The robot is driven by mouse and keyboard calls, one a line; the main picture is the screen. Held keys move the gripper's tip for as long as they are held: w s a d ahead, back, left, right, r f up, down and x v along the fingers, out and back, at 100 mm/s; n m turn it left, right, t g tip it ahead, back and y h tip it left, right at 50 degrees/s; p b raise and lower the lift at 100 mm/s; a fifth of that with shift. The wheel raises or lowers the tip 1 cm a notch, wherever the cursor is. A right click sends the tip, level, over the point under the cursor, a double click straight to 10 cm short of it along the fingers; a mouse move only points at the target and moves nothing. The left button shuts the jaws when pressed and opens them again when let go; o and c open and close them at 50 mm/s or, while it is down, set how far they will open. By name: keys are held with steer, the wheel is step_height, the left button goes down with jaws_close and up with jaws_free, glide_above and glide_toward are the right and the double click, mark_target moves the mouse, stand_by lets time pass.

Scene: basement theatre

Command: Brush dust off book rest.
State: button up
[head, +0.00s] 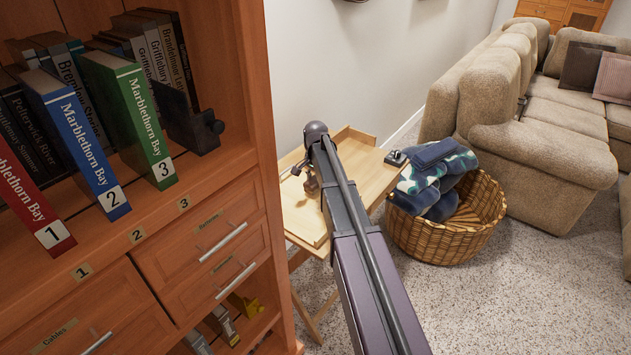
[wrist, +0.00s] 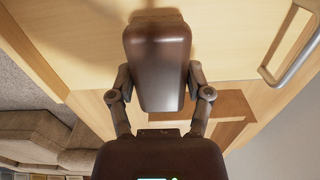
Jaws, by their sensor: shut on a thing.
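My gripper (wrist: 158,88) has a finger on each side of a smooth dark brown block (wrist: 158,55), which seems to be the brush; its underside and any bristles are hidden. The fingertips are largely hidden behind the block. In the head view my gripper (head: 308,180) is over the pale wooden table (head: 372,180). A pale wooden board (head: 300,222) with a raised edge lies there, possibly the book rest. The wrist view shows pale wood (wrist: 70,40) beyond the block, with a shadow on it. I cannot tell whether the block touches it, and no dust is discernible.
A bookcase (head: 262,90) with drawers and numbered books stands close on the left. A small dark object (head: 396,157) sits at the table's right edge. A wicker basket (head: 450,235) of cloths and a beige sofa (head: 540,150) stand to the right. Carpet (head: 530,300) is clear in front.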

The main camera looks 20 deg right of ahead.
steer(key=shift+r+p, duration=1.95)
steer(key=shift+r, duration=0.3)
steer(key=shift+r+p, duration=1.5)
steer(key=shift+s+a, duration=0.1)
